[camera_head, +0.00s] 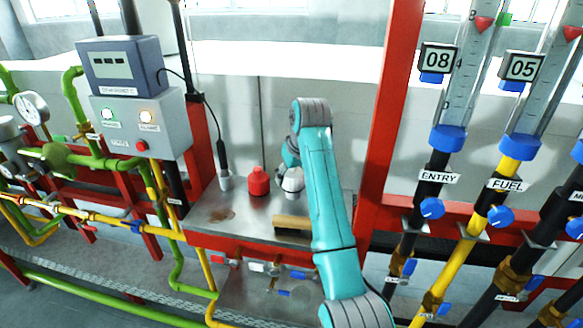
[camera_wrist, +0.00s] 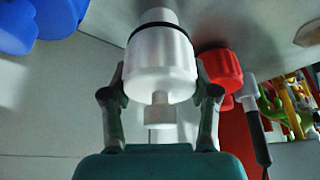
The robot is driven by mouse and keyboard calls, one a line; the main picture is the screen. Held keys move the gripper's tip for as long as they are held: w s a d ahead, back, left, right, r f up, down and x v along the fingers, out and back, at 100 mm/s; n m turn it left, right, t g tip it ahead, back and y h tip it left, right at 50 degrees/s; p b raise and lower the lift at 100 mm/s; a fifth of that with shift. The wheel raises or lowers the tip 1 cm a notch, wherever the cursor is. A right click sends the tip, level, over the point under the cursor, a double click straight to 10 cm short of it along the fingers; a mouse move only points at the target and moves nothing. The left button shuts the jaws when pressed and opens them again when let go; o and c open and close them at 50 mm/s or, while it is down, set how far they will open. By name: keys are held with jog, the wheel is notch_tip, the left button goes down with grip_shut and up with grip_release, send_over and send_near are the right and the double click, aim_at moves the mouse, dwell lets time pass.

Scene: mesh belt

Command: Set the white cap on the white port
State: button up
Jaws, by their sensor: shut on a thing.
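My gripper (camera_wrist: 160,84) is shut on the white cap (camera_wrist: 160,68), one finger on each side of it. The cap has a broad round body and a narrow stub facing my palm. A black ring circles its far end. A narrower white cylinder (camera_wrist: 158,16) shows beyond the ring; I cannot tell whether it is the white port or part of the held piece. In the head view a white piece (camera_head: 291,184) shows below my gripper, beside the red piece, partly hidden by my arm. Contact with the port cannot be made out.
A red piece (camera_head: 258,182) stands close to the left, and it shows right of my finger in the wrist view (camera_wrist: 222,70). A tan block (camera_head: 291,223) lies near the metal bench's front. A red post (camera_head: 388,110) rises right.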

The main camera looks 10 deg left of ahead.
aim_at(292, 183)
jog(key=shift+f, duration=0.9)
jog(key=shift+f, duration=0.65)
dwell(0.9)
jog(key=o, duration=0.9)
jog(key=shift+c, duration=0.2)
jog(key=shift+r, duration=0.15)
